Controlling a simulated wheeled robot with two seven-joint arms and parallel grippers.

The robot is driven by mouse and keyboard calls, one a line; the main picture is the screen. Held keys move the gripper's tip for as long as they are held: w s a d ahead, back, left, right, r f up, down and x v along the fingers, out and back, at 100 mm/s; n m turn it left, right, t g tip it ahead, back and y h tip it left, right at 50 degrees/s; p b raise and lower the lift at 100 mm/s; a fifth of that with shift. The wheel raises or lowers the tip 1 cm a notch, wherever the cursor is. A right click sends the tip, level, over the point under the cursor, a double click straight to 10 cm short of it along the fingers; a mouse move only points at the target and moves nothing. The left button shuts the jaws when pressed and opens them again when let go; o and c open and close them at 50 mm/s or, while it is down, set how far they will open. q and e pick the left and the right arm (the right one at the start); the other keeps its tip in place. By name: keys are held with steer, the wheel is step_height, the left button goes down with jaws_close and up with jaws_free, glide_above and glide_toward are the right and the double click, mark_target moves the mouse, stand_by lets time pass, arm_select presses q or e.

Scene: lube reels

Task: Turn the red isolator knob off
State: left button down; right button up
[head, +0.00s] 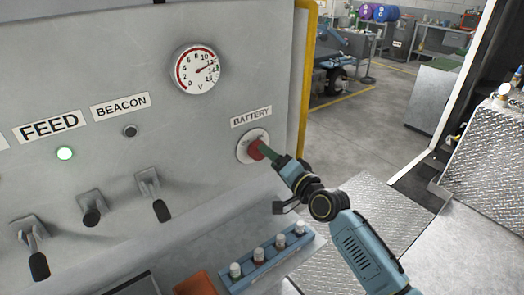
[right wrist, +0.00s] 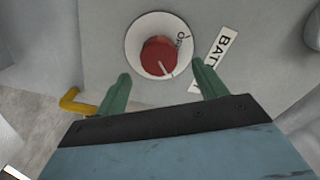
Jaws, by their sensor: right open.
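The red isolator knob (head: 256,150) sits on a round white plate under the BATTERY label (head: 251,117), on the right part of the grey panel. In the right wrist view the red knob (right wrist: 158,57) shows with a pale pointer line on its face and part of the plate's lettering. My right gripper (head: 266,152) is at the knob in the head view and partly covers it. In the right wrist view its green fingers (right wrist: 160,88) are open, one to each side of the knob and short of it. My left gripper is not in view.
A voltage gauge (head: 196,70) is above and left of the knob. A blue rack (head: 265,265) with white-capped items is below. A yellow pipe (head: 307,70) runs along the panel's right edge.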

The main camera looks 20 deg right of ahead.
mark_target(253, 152)
steer(key=shift+x, duration=2.55)
steer(key=shift+c, duration=0.4)
steer(key=c, duration=0.9)
